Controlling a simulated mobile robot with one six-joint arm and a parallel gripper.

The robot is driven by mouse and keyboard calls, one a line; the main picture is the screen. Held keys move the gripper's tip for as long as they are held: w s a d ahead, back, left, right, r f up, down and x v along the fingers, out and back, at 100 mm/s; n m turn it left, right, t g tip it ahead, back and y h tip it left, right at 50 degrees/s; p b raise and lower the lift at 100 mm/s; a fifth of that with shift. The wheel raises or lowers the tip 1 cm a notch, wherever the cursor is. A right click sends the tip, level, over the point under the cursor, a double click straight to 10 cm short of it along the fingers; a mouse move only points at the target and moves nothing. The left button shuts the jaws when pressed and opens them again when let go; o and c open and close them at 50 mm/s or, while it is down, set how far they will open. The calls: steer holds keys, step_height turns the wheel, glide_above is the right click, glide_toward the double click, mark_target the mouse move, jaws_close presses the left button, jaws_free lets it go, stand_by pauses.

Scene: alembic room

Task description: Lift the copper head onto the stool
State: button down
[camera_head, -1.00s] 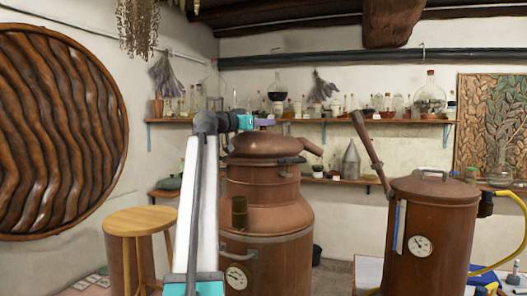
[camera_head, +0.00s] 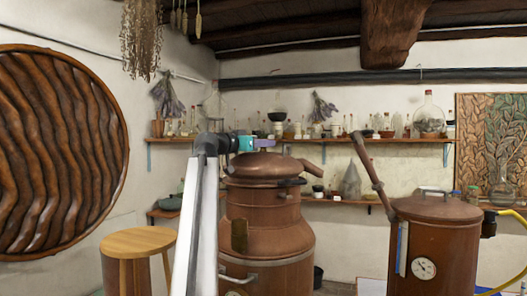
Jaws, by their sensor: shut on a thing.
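The copper head (camera_head: 262,166) is a domed lid with a short beak pointing right. It sits on top of the large copper pot (camera_head: 266,220) in the middle of the head camera view. My gripper (camera_head: 264,143) is at the top of the dome, with its purple fingers shut on the head's top. The fingers hide the exact grip point. I cannot see a gap between head and pot. The round wooden stool (camera_head: 139,242) stands at lower left, its top bare and lower than the head. My arm stands between stool and pot in the picture.
A second copper vessel (camera_head: 436,240) with a gauge and a slanting pipe (camera_head: 372,175) stands at right. A shelf (camera_head: 335,142) of glassware runs along the back wall. A dried bunch (camera_head: 142,40) hangs at upper left. The space above the stool looks clear.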

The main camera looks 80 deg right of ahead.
steer(key=shift+r+b, duration=0.75)
steer(key=shift+r, duration=1.9)
steer(key=shift+r+p, duration=2.1)
steer(key=shift+r, duration=0.35)
steer(key=c, duration=2.1)
jaws_free()
jaws_close()
